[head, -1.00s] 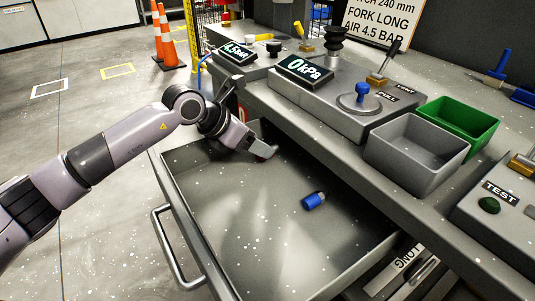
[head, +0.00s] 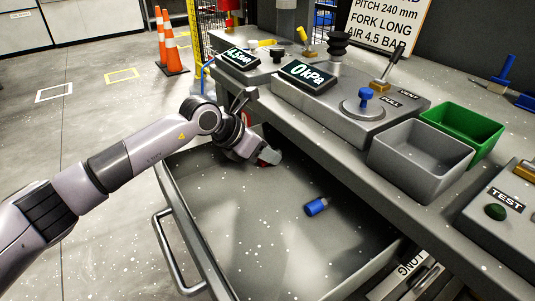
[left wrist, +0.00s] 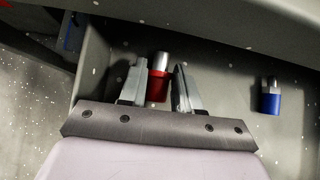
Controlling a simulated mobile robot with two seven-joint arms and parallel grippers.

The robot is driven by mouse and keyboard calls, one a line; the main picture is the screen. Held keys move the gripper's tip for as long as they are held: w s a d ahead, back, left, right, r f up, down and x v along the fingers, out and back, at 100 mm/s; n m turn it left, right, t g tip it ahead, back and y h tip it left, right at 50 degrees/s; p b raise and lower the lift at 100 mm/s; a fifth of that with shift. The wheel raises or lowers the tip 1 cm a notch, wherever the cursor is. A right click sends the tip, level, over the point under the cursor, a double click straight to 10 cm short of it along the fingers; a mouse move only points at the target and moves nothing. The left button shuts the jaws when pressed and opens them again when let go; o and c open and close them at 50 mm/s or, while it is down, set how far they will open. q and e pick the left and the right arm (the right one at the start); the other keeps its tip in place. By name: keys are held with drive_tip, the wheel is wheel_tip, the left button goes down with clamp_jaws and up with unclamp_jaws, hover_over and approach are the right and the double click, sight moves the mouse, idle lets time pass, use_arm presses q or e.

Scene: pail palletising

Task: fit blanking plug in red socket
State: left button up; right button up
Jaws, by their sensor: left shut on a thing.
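My left gripper (head: 270,156) is down in the open grey drawer, near its back left corner. In the left wrist view its two fingers (left wrist: 156,90) are on either side of a red fitting (left wrist: 157,86) with a silver end, and it is shut on this piece. A bit of the red fitting also shows at the fingertips in the head view (head: 264,163). A blue fitting (head: 316,206) with a silver end lies apart on the drawer floor; it also shows at the right of the left wrist view (left wrist: 270,100). I cannot make out a separate blanking plug. My right gripper is not in view.
The drawer (head: 188,235) is open below the bench edge. On the bench stand a grey unit (head: 345,105) with a 0 kPa display, a grey bin (head: 408,165), a green bin (head: 480,132) and a TEST box (head: 480,225). Most of the drawer floor is clear.

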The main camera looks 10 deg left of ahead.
use_arm(q)
drive_tip(key=shift+r, duration=0.65)
wheel_tip(320, 180, up, 3)
drive_tip(key=shift+f+p, duration=0.1)
drive_tip(key=shift+p, duration=0.3)
drive_tip(key=s+d, duration=0.1)
drive_tip(key=s, duration=0.5)
drive_tip(key=s+d, duration=0.1)
drive_tip(key=s, duration=0.4)
drive_tip(key=s+d, duration=0.1)
drive_tip(key=s, duration=0.5)
drive_tip(key=shift+s+d+f, duration=0.25)
drive_tip(key=shift+s+f, duration=0.05)
drive_tip(key=shift+s, duration=0.05)
